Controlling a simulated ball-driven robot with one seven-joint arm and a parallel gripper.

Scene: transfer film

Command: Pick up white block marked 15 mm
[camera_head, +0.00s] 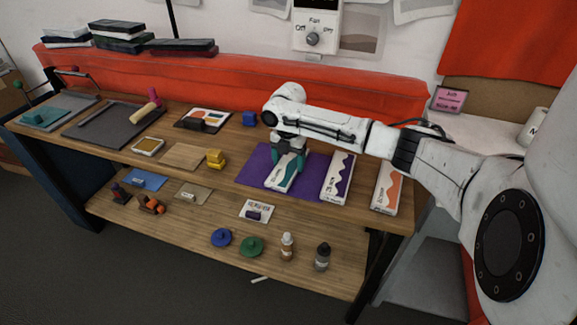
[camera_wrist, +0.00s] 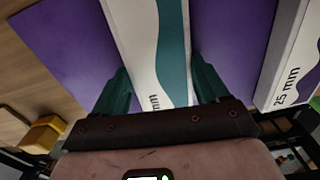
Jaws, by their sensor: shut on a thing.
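A white block with a teal wave (camera_head: 281,181) is on or just above the purple mat (camera_head: 255,168) on the upper shelf. My gripper (camera_head: 288,158) is over it from above. In the wrist view the green fingers of my gripper (camera_wrist: 161,84) are on both sides of the white block (camera_wrist: 130,30). Only "mm" of its marking shows there; the number is hidden by my gripper. Whether it touches the mat I cannot tell.
A white block with a purple pattern (camera_head: 336,180), marked 25 mm in the wrist view (camera_wrist: 290,70), stands to the right. An orange-patterned white block (camera_head: 386,190) is farther right. A yellow object (camera_head: 215,159) is left of the mat. A red padded bench (camera_head: 200,75) runs behind.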

